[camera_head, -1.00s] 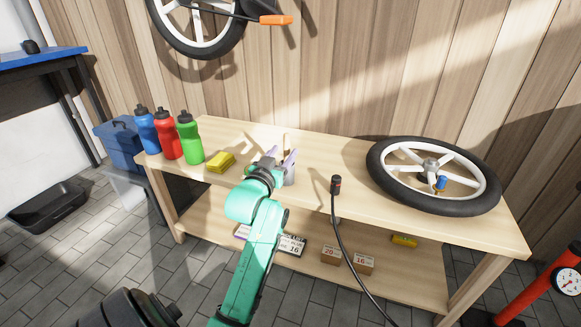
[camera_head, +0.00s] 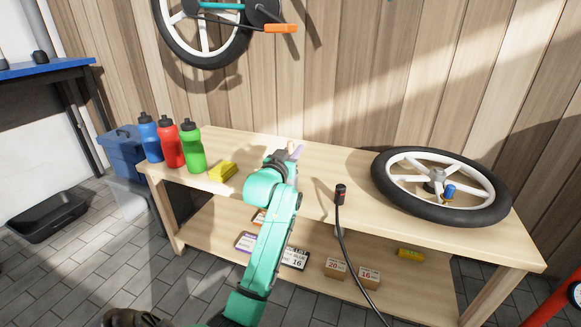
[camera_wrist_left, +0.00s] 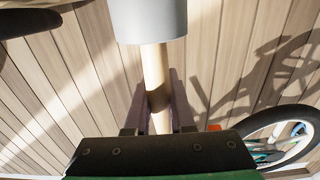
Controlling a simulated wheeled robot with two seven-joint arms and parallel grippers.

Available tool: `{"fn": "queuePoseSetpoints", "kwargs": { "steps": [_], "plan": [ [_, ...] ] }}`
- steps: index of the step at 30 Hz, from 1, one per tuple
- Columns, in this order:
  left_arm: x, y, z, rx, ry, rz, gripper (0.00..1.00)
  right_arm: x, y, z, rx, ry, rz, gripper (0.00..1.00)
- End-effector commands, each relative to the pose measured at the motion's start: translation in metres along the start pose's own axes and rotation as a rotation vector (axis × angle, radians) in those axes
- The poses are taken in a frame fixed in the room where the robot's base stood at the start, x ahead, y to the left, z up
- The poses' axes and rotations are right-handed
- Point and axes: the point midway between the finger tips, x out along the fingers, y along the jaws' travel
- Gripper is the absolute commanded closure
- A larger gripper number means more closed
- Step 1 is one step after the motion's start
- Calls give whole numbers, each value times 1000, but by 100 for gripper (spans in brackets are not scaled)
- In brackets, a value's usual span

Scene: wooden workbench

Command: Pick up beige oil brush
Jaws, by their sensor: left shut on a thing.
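The beige brush handle (camera_wrist_left: 154,68) shows in the left wrist view as a round wooden stick running out of a light grey cylinder (camera_wrist_left: 150,20). My left gripper (camera_wrist_left: 160,102) is shut on this handle, with one finger on each side. In the head view my left gripper (camera_head: 295,151) is over the back middle of the workbench (camera_head: 330,165). My right gripper is not in view.
A yellow sponge-like block (camera_head: 222,171) and blue, red and green bottles (camera_head: 193,147) stand to the left. A wheel (camera_head: 442,187) lies at the right. Boxes (camera_head: 335,268) are on the lower shelf.

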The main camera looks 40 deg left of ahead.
Motion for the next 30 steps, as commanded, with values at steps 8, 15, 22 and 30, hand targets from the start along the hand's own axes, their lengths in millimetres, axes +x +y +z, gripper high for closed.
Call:
{"fn": "queuePoseSetpoints", "kwargs": {
  "steps": [8, 15, 22, 30],
  "plan": [
    [0, 0, -11, 0, 3, 0, 100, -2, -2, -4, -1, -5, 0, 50],
    [0, 0, -64, 1, 5, -1, 100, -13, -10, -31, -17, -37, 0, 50],
    [0, 0, -141, 1, 5, -1, 100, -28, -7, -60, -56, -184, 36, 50],
    [0, 0, -194, 0, 1, 0, 100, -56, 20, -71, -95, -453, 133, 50]
  ]
}}
